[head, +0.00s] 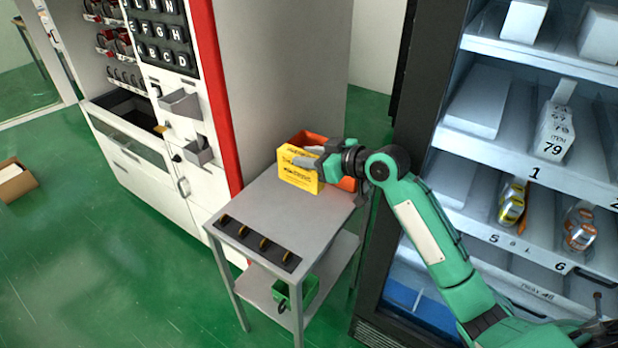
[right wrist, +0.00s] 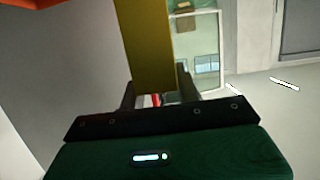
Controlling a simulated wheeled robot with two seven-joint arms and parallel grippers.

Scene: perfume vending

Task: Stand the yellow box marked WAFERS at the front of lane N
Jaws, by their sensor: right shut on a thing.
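The yellow box (head: 297,172) is upright over the back part of a small grey side table (head: 295,218), its printed face toward the head camera. The print is too small to read as WAFERS. I cannot tell whether its base touches the table top. My right gripper (head: 318,160) is shut on the box near its upper right. In the right wrist view the box (right wrist: 150,48) stands between the fingers (right wrist: 158,97). Lane N cannot be made out. My left gripper is not in view.
An orange bin (head: 310,140) sits right behind the box. A dark strip with several hooks (head: 258,243) lies along the table's front. A vending machine (head: 160,120) stands left, a lit shelf cabinet (head: 485,150) right. A green bin (head: 297,292) is on the lower shelf.

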